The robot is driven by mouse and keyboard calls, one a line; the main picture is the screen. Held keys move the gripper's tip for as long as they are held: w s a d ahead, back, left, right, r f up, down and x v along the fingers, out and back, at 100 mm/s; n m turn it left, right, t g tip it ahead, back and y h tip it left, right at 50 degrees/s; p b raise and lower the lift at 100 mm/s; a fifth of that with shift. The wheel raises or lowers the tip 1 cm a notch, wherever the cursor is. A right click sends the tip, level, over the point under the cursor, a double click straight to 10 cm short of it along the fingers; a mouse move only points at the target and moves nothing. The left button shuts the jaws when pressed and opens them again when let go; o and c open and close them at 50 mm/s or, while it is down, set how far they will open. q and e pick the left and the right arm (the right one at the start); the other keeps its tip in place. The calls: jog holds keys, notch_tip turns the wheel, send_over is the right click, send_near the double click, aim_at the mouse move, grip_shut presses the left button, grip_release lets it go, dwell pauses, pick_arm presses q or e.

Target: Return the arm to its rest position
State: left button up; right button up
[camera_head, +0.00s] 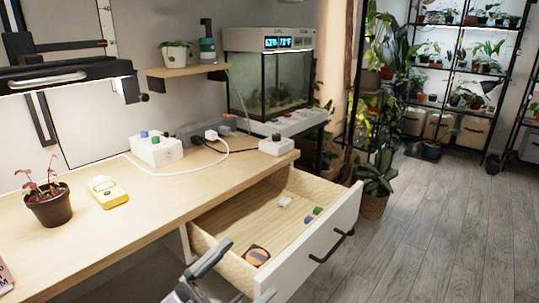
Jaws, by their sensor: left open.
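My left gripper (238,278) shows at the bottom edge of the head view, with its two fingers spread apart. I see nothing between them. It is at the near end of the open drawer (345,215), partly in front of it, and the rest of my left arm is mostly cut off by the frame. I cannot tell whether a finger touches the drawer. My right gripper is not in view.
The pulled-out drawer holds a round dark-and-orange item (257,255), a small white piece (284,202) and small coloured pieces (313,214). The desk (130,215) bears a potted plant (48,205) and a yellow device (108,193). The floor (430,220) at right is clear.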

pick_arm(q)
jog(key=w+a+f+n+t+y, duration=0.1)
jog(key=a+f+n+t+y, duration=0.2)
jog(key=a+f+n+y, duration=0.4)
jog(key=s+a+f+n+g+y, duration=0.35)
jog(key=s+f, duration=0.25)
jog(key=f, duration=0.5)
jog(key=s+a+f+n+g+y, duration=0.2)
jog(key=s+a+f+g+y, duration=0.25)
jog(key=f, duration=0.55)
notch_tip(320, 180, up, 14)
jog(key=s+p, duration=0.2)
jog(key=p, duration=1.5)
jog(key=shift+a+t+y, duration=0.35)
jog(key=shift+t+y, duration=0.05)
jog(key=shift+f, duration=0.1)
